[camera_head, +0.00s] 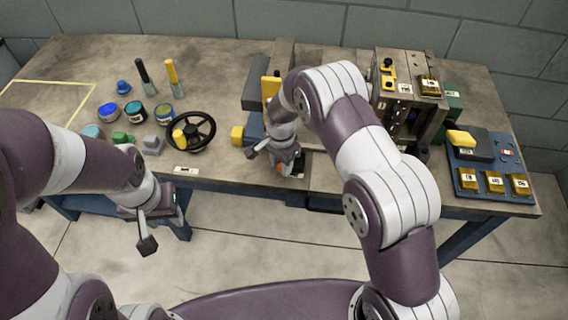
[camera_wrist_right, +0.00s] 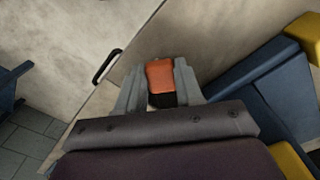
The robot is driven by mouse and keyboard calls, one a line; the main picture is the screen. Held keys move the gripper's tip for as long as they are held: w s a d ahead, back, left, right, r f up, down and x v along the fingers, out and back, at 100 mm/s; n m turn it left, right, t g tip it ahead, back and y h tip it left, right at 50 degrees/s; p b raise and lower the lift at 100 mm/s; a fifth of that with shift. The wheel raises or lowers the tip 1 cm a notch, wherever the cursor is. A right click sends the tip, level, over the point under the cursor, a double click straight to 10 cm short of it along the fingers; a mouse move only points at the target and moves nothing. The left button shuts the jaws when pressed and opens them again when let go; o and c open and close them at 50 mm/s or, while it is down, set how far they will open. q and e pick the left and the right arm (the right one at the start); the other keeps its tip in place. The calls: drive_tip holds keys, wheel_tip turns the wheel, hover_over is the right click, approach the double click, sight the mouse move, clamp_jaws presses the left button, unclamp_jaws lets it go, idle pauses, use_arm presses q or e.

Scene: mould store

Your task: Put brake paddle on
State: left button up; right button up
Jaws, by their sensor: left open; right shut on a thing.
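My right gripper (camera_head: 278,163) is shut on a small orange piece (camera_wrist_right: 160,76) with a black lower part, gripped between the two grey fingers. It may be the brake paddle; its full shape is hidden by the fingers and the wrist. Whether the orange piece touches anything below is unclear. My left gripper (camera_head: 148,222) is open and empty in front of the table's front edge, at the left.
A black steering wheel (camera_head: 205,119), several round tins and two upright handles, black and yellow, stand at the left of the table (camera_head: 215,60). A blue-and-yellow fixture (camera_head: 258,95) is beside my right arm. A metal machine (camera_head: 380,62) and a blue tray (camera_head: 460,170) stand at right.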

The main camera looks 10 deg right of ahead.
drive_tip(key=shift+w+a+r+m, duration=0.1)
drive_tip(key=shift+w+r+m, duration=0.05)
drive_tip(key=shift+w+m, duration=0.25)
drive_tip(key=o, duration=1)
drive_tip(key=shift+o, duration=0.2)
drive_tip(key=shift+s, duration=0.1)
wheel_tip(320, 180, up, 13)
drive_tip(key=shift+f, duration=0.2)
